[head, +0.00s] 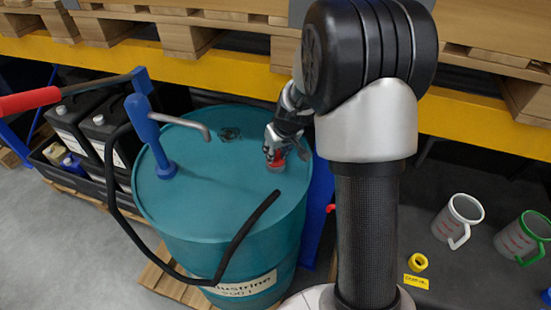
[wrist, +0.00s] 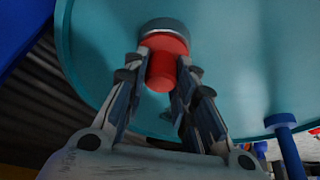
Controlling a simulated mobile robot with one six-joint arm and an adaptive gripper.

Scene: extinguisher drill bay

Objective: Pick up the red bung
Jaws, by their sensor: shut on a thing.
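The red bung (head: 276,159) is at the right part of the teal drum's lid (head: 200,190). In the wrist view the red bung (wrist: 163,65) sits between my gripper's two fingers, with a dark grey round end (wrist: 163,26) beyond it near the lid. My gripper (head: 274,148) is shut on the bung from above. In the wrist view the fingertips of my gripper (wrist: 165,62) lie on both sides of it. I cannot tell whether the bung touches the lid.
A blue pump (head: 150,135) with a red handle and a black hose (head: 245,235) stand on the drum. A dark opening (head: 229,134) is in the lid. White (head: 460,215) and green-rimmed (head: 525,235) jugs and a yellow ring (head: 417,262) are on the dark surface at right. Shelving runs behind.

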